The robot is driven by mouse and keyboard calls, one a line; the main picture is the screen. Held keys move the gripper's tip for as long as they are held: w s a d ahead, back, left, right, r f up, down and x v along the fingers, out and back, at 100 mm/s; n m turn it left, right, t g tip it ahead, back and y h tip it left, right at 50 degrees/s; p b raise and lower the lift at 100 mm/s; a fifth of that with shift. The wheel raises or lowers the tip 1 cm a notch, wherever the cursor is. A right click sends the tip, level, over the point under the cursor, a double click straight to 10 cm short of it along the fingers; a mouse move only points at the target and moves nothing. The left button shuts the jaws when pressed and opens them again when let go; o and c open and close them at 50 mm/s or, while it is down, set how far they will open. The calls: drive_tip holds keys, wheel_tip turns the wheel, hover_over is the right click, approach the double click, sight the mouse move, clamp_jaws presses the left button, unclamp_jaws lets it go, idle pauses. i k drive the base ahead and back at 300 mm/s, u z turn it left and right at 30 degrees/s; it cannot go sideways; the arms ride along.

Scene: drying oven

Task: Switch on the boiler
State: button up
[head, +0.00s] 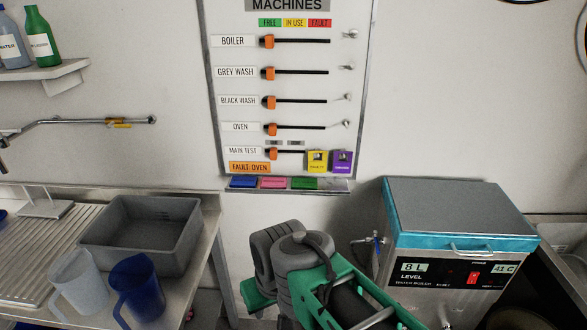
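The water boiler (455,215) stands at the right in the head view, a metal box with a grey lid and a blue band. Its front carries a red rocker switch (473,279) at the middle, with a level display (413,266) reading 8 L to its left and a display (504,268) reading 41 C to its right. I cannot tell the switch's position. The grey and green links of my arm show at the bottom centre, left of the boiler and partly in front of its lower left front. My gripper's fingers do not show.
A machines board (292,90) with orange sliders hangs on the wall; its boiler slider (268,41) is at the left end. A grey basin (140,232), a clear jug (77,283) and a blue jug (138,287) stand on the left counter. A tap (370,245) sticks out left of the boiler.

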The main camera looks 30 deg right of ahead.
sight(472, 276)
drive_tip(key=z, duration=0.05)
drive_tip(key=k, duration=0.45)
drive_tip(key=z, duration=2.5)
drive_tip(key=k, duration=0.75)
drive_tip(key=u, duration=0.9)
drive_tip(key=i, duration=1)
drive_tip(key=z, duration=0.45)
